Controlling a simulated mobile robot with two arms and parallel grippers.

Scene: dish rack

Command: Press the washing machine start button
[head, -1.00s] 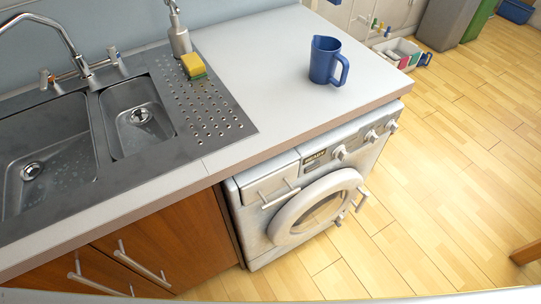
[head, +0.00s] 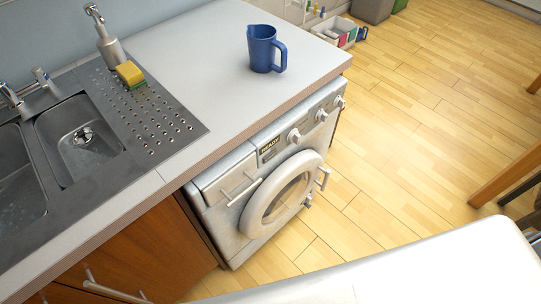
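The white washing machine (head: 218,218) stands under the counter in the middle of the head view. Its round door (head: 252,215) looks closed. Its control panel carries a small display (head: 270,148) that appears to read READY, and round knobs (head: 294,135), (head: 321,115) and (head: 339,101) to the right of it. A drawer with a bar handle (head: 240,188) is at the panel's left. I cannot single out the start button at this size. Neither of my grippers shows.
The white counter (head: 190,45) above the machine holds a blue mug (head: 263,48). A sink (head: 80,140), a yellow sponge (head: 129,74) and a soap dispenser (head: 108,42) are at the left. Wooden floor (head: 420,130) is open to the right, with wooden furniture legs (head: 505,178) at the right edge.

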